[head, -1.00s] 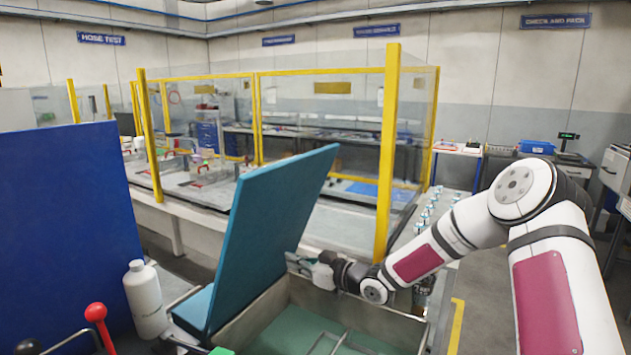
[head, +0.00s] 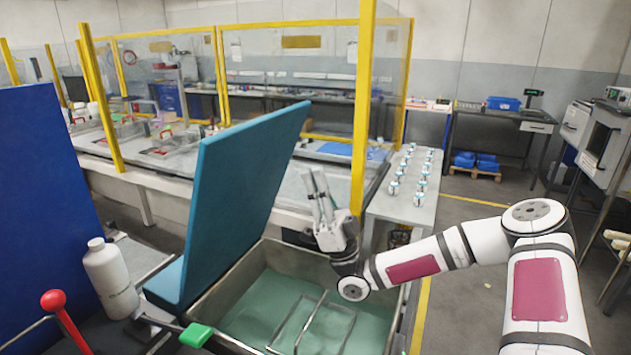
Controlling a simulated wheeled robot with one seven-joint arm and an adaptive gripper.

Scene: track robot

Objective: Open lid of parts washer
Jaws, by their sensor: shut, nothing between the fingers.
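The parts washer is an open metal basin (head: 215,292) with a green inside and a wire rack (head: 313,322) in it. Its blue lid (head: 245,190) stands raised on the left side of the basin, tilted a little to the right at the top. My gripper (head: 314,176) is above the far right part of the basin, its fingers pointing up and close together. It is shut and empty, to the right of the lid and apart from it.
A white bottle (head: 110,280), a red-knobbed lever (head: 53,301) and a green handle (head: 196,335) are at the lower left, beside a blue panel (head: 40,210). A yellow post (head: 364,110) of the clear guard stands behind my gripper. A table with small jars (head: 405,205) is at the right.

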